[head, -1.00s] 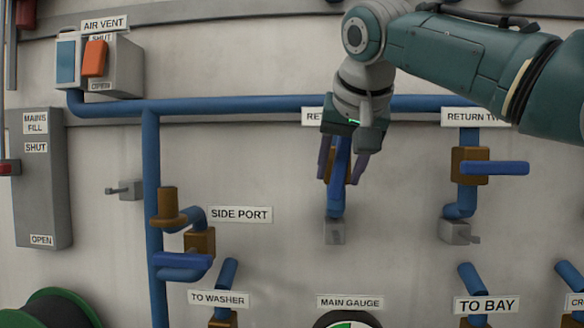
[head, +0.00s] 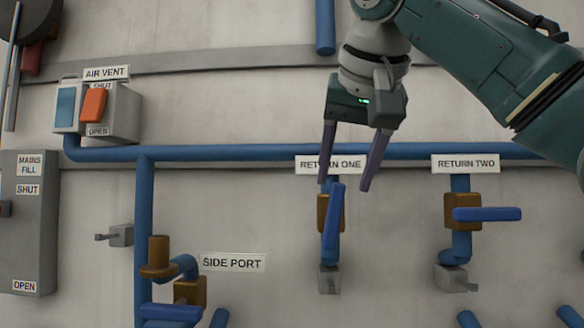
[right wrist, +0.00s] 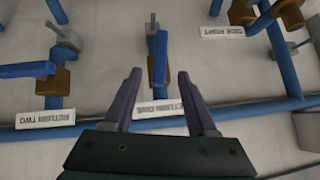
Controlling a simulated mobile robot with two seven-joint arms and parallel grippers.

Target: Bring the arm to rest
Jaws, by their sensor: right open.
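My right gripper (head: 345,187) is open and empty, with its fingers pointing down in front of the RETURN ONE label (head: 330,165). The blue handle of the RETURN ONE valve (head: 333,217) hangs nearly straight down just below the fingertips. It also shows beyond the fingers in the right wrist view (right wrist: 160,55). The gripper looks clear of the handle. My left gripper is not in view.
The RETURN TWO valve handle (head: 488,214) lies level to the right. A blue pipe (head: 230,153) runs across the wall. The AIR VENT box (head: 122,112), MAINS FILL box (head: 33,235) and SIDE PORT valve (head: 190,290) are at left.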

